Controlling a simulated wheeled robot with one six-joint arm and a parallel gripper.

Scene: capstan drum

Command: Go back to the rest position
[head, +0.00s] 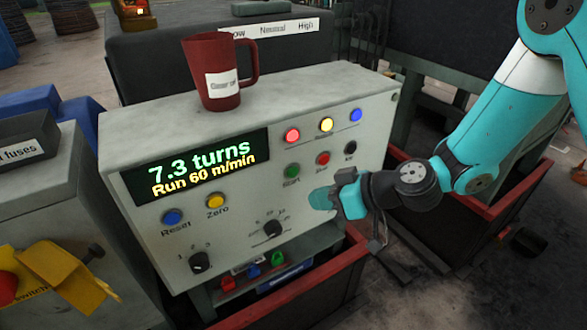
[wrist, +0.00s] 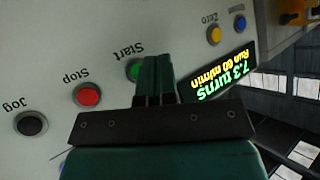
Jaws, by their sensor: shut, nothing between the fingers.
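My gripper (head: 323,198) is in front of the white control panel (head: 225,265), below the green Start button (head: 292,171) and right of the lower rotary knob (head: 272,228). Its fingers are together with nothing between them. In the wrist view, which shows the panel upside down, the shut fingers (wrist: 155,75) partly cover the Start button (wrist: 134,71). I cannot tell whether the fingertips touch the panel. The display (head: 197,162) reads 7.3 turns and Run 60 m/min. The red Stop button (head: 323,158) and black Jog button (head: 350,147) are to the right of Start.
A dark red mug (head: 212,75) stands on top of the panel box. Red, yellow and blue lamps show above the buttons, with the red lamp (head: 292,135) leftmost. A red bin (head: 300,299) is below the panel. A yellow switch cover (head: 65,275) is at lower left.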

